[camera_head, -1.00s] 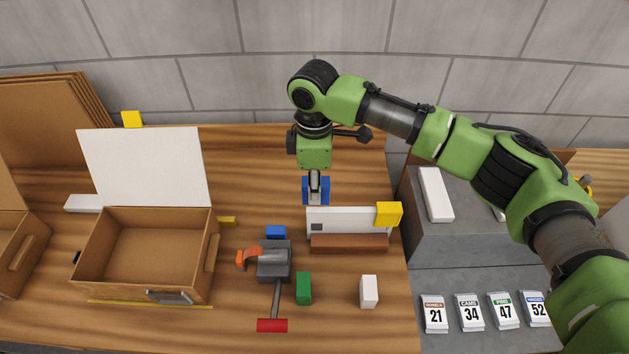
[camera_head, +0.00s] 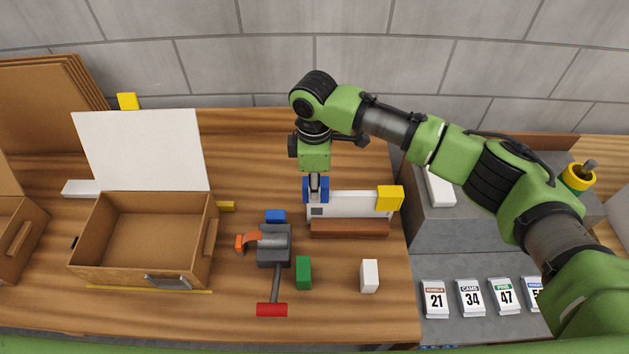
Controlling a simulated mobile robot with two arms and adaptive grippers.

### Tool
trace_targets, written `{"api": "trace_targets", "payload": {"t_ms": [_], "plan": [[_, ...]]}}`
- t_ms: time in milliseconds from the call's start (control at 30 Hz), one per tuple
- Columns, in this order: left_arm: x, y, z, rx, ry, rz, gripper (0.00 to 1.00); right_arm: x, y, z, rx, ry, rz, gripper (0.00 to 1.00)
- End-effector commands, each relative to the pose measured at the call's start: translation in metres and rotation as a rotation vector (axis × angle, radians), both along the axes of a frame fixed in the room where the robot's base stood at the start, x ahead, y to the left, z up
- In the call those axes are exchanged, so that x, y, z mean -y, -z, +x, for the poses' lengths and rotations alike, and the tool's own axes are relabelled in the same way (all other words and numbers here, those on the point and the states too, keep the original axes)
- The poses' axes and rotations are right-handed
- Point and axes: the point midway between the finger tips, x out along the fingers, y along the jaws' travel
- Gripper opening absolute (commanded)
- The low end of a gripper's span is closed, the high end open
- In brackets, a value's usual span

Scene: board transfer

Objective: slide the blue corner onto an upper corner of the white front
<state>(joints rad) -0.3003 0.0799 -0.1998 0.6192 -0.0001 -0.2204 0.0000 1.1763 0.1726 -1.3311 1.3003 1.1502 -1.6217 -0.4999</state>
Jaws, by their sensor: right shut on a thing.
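The white front (camera_head: 350,204) stands upright in a brown holder (camera_head: 349,229) on the wooden bench. A yellow corner (camera_head: 390,198) sits on its upper right corner. My right gripper (camera_head: 315,188) points down and is shut on the blue corner (camera_head: 323,194). The blue corner overlaps the front's upper left corner in the picture. Its lower edge is a little below the front's top edge. I cannot tell whether it is fully seated, as the gripper covers part of it. My left gripper is not in view.
Left of the holder lie a blue block (camera_head: 275,216), a grey block with an orange-and-grey tool (camera_head: 273,252), a red-ended hammer (camera_head: 272,309) and a green block (camera_head: 304,273). A white block (camera_head: 370,276) stands in front. A cardboard box (camera_head: 146,281) stands at left.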

Motion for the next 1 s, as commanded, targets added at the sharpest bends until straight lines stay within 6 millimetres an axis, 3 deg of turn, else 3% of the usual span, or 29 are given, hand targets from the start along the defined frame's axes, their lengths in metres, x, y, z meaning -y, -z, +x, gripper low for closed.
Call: {"api": "trace_targets", "payload": {"t_ms": [500,1000], "plan": [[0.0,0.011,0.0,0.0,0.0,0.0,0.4,0.0,0.029,0.0,0.0,0.0,0.0,0.08],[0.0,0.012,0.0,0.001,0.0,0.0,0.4,0.0,0.033,0.0,0.001,0.0,0.0,0.08]]}}
